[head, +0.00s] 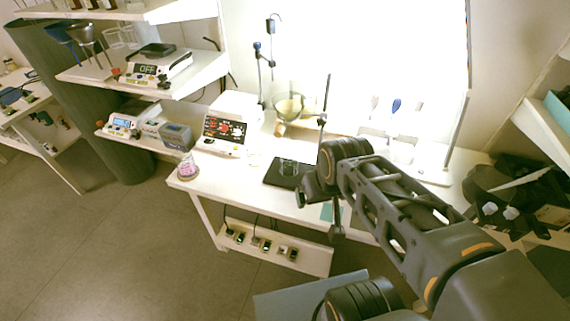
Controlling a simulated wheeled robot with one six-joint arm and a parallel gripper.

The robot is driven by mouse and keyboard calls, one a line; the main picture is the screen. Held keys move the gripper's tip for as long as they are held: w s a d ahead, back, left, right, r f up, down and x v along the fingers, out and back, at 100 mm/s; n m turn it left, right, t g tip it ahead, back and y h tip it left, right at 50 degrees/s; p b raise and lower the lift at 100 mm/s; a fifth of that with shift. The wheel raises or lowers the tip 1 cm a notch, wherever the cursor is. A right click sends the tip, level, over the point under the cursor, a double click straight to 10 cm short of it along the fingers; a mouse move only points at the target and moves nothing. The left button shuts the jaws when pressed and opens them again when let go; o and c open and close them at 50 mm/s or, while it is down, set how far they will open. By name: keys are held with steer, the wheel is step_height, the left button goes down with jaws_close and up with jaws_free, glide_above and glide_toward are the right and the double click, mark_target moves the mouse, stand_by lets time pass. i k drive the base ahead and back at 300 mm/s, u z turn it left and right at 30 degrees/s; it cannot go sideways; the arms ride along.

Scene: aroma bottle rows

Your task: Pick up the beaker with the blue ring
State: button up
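A clear glass beaker (288,167) stands on a black mat (276,181) near the middle of the white table. A smaller clear glass vessel (254,160) stands to its left. I cannot make out a blue ring on either one. A flask with pink liquid (187,166) stands at the table's left end. My arm reaches in from the lower right, and its wrist is just right of the black mat. My gripper (335,232) seems to hang at the arm's end over the table's front edge. Its fingers are too small and dark to read, and I see nothing clearly held.
A white instrument with a red and black panel (225,130) stands behind the flask. A thin dark stand rod (325,105) rises behind the mat, near a large round flask (290,105). A lower shelf with sockets (275,247) hangs under the table. Floor is free at left.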

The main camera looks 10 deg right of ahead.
mark_target(183, 159)
steer(key=u, duration=0.3)
steer(key=k, duration=0.45)
steer(key=u, duration=1.4)
steer(key=i, duration=1.65)
steer(key=z, duration=0.15)
